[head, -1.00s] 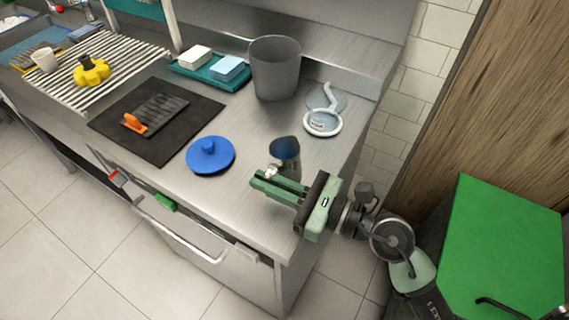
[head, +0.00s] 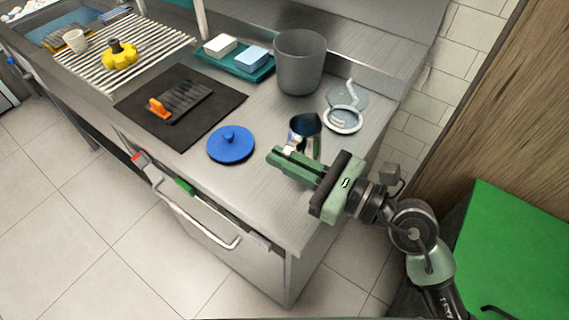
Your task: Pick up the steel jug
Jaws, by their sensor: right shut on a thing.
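The steel jug (head: 305,129) is a small shiny metal pitcher with a dark inside, near the right end of the steel counter in the head view. My right gripper (head: 283,158), green with a dark palm, reaches in from the right and is shut on the jug. The fingers cover the jug's lower part, so its base is hidden. I cannot tell whether the jug touches the counter. My left gripper is not in view.
A blue lid (head: 231,146) lies left of the jug. A grey bin (head: 300,66) stands behind it, beside a clear lid with a white rim (head: 343,119). A black mat (head: 143,109) holds an orange-handled brush. The counter's front right corner is clear.

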